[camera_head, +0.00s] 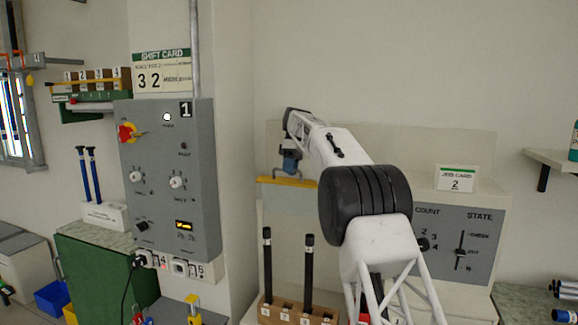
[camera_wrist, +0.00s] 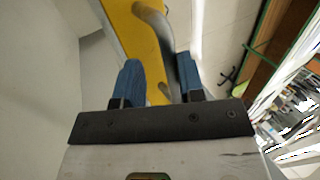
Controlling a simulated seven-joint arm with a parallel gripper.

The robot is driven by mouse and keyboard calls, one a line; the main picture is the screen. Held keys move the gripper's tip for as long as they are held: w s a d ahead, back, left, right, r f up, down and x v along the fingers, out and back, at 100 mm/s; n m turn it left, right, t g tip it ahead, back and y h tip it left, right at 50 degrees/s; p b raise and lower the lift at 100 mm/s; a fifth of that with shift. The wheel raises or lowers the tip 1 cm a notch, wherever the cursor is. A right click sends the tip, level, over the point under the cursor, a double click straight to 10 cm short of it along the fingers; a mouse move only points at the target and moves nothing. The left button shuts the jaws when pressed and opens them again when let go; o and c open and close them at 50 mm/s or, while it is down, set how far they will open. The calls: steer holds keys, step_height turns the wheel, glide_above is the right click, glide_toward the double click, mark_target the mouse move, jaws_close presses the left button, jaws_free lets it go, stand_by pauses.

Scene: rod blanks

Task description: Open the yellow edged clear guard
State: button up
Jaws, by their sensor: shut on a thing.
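The clear guard's yellow edge (camera_head: 272,180) shows in the head view as a short bar left of my arm, which hides its right part. The clear panel itself is hard to make out against the pale wall. In the wrist view the yellow edge (camera_wrist: 125,25) runs down from the top, with a curved grey handle (camera_wrist: 168,45) on it. My gripper (camera_head: 291,165) is at the yellow edge. In the wrist view its blue fingers (camera_wrist: 160,80) stand on both sides of the handle, shut on it.
A grey control panel (camera_head: 150,190) with knobs stands to the left. Below the guard a wooden block (camera_head: 268,309) holds upright black rods. A count and state panel (camera_head: 480,255) with a job card (camera_head: 456,179) above it is at the right, partly behind my arm.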

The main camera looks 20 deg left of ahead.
steer(key=shift+o, duration=0.9)
steer(key=shift+w+f, duration=0.1)
steer(key=shift+f, duration=0.55)
steer(key=shift+a+r, duration=0.1)
steer(key=shift+r, duration=0.1)
steer(key=shift+s+a+r, duration=0.1)
steer(key=shift+s+r, duration=0.05)
steer(key=shift+s, duration=0.05)
steer(key=shift+s+r, duration=0.2)
steer(key=shift+s, duration=0.05)
